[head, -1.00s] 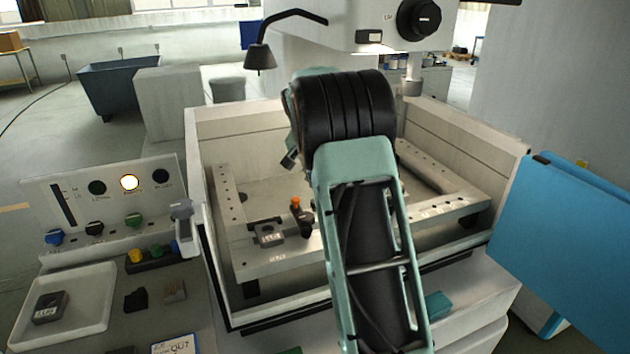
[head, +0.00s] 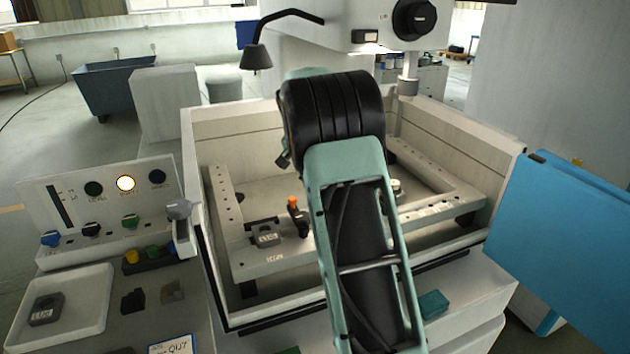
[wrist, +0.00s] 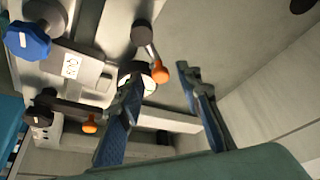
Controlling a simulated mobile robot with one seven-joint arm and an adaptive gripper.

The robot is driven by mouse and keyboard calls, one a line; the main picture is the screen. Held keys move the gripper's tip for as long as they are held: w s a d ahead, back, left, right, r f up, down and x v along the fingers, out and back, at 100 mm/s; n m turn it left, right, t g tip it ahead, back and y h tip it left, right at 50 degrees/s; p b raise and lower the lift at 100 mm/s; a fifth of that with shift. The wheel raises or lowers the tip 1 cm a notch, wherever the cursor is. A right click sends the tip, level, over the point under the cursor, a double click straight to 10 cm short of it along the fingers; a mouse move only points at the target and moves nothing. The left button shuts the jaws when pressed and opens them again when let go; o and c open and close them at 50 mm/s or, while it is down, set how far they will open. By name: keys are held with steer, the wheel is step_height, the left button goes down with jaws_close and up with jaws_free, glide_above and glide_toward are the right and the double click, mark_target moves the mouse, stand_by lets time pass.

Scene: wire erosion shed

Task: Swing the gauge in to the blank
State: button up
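The gauge seems to be the round, pale-faced dial with a dark rim (wrist: 143,76) in the wrist view, partly covered by one finger. A similar round thing (head: 396,188) shows beside my arm in the head view. The blank appears to be the grey labelled block (head: 266,237) at the frame's front left; a block with a square printed mark (wrist: 72,66) shows in the wrist view. My gripper (wrist: 164,82) is open, its blue-padded fingers apart. One finger overlaps the dial; contact cannot be told. My arm hides the gripper in the head view.
Pale tank walls (head: 460,140) enclose the metal frame (head: 228,215). A machine head (head: 375,25) hangs above. A control panel (head: 100,205) and a white tray (head: 95,318) are at left.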

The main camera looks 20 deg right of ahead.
steer(key=v, duration=1.2)
steer(key=shift+d, duration=0.15)
